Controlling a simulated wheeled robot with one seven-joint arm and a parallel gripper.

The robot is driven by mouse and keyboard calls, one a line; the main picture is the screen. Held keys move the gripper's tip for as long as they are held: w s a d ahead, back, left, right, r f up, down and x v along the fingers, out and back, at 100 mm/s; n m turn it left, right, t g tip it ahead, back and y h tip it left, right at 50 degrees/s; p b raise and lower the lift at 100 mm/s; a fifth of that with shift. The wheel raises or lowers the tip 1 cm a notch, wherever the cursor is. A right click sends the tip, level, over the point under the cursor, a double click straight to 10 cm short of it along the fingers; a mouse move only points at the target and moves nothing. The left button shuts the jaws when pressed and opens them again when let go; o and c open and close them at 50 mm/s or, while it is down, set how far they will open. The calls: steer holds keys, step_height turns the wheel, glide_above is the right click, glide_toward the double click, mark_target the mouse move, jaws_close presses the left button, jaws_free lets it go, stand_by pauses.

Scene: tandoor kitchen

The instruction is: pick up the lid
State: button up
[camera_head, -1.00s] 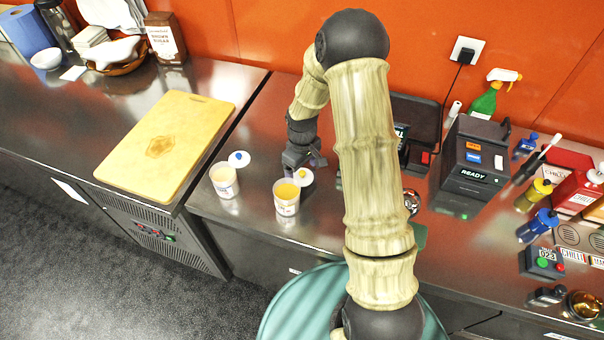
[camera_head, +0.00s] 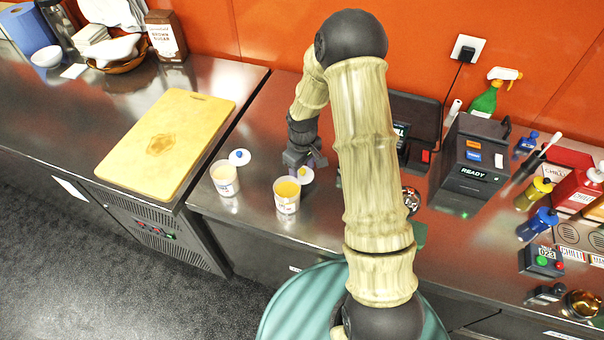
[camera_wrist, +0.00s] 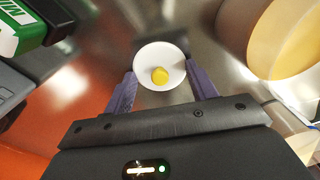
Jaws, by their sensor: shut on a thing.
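In the head view the same lid (camera_head: 308,178) shows beside a white tub with yellow contents (camera_head: 287,199). My gripper (camera_head: 301,163) reaches down to it from behind and partly covers it. I cannot tell whether the lid touches the counter. A second white lid with a blue knob (camera_head: 239,157) lies behind another white tub (camera_head: 226,181) to the left, apart from my gripper.
The steel counter (camera_head: 262,225) is bare around the tubs. A wooden cutting board (camera_head: 170,143) lies to the left. A dark machine marked READY (camera_head: 470,165), a green spray bottle (camera_head: 484,103) and several bottles stand to the right. The orange wall (camera_head: 270,40) closes the back.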

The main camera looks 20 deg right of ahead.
mark_target(302, 170)
steer(key=shift+s, duration=0.1)
steer(key=shift+c, duration=0.2)
steer(key=shift+r, duration=0.45)
jaws_close()
step_height(302, 170, up, 9)
steer(key=b, duration=0.1)
